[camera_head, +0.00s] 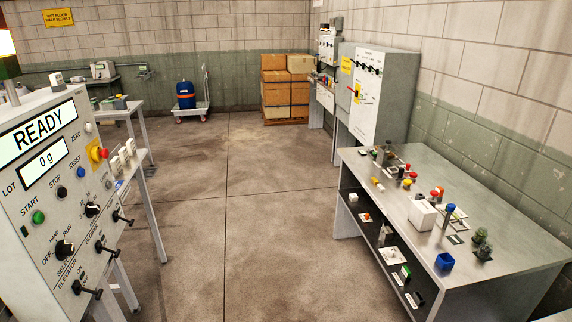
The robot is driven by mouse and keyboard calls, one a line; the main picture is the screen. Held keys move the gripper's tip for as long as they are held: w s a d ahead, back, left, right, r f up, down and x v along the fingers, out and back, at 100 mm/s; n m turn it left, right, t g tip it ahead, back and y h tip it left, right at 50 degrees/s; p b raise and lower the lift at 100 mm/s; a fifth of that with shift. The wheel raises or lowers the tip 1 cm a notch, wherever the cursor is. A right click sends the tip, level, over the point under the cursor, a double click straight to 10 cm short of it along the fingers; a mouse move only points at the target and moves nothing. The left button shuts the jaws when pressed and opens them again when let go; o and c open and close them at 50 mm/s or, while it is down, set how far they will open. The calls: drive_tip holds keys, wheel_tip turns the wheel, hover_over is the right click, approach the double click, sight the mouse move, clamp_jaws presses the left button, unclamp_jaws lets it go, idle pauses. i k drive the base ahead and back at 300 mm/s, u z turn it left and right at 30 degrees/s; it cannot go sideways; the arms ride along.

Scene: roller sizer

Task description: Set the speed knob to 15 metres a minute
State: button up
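The control panel (20,165) of a grey machine stands close on the left. A black rotary knob with a white pointer (92,209) sits at its right middle, with small marks around it too small to read surely. It may be the speed knob; I cannot tell its setting. A second black knob (65,248) sits lower left, by the words OFF, HAND and RUN. Two black lever handles (104,246) and (86,289) are below, near the words BLOWER and ELEVATOR. My gripper is not in view.
The panel's display reads READY (38,131) and 0 g. A red stop button on yellow (97,153) is at its upper right. A grey table (480,215) with several small parts stands right. Bare floor (250,220) lies between. Cabinets (385,95) and boxes (277,92) are behind.

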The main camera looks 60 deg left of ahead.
sight(91, 209)
drive_tip(key=u, duration=4.45)
drive_tip(key=i, duration=0.1)
drive_tip(key=z, duration=2.45)
drive_tip(key=k, duration=0.1)
drive_tip(key=u, duration=1.2)
drive_tip(key=i, duration=1)
drive_tip(key=u, duration=0.15)
drive_tip(key=k, duration=0.5)
drive_tip(key=u, duration=0.75)
drive_tip(key=i, duration=0.5)
drive_tip(key=z, duration=0.05)
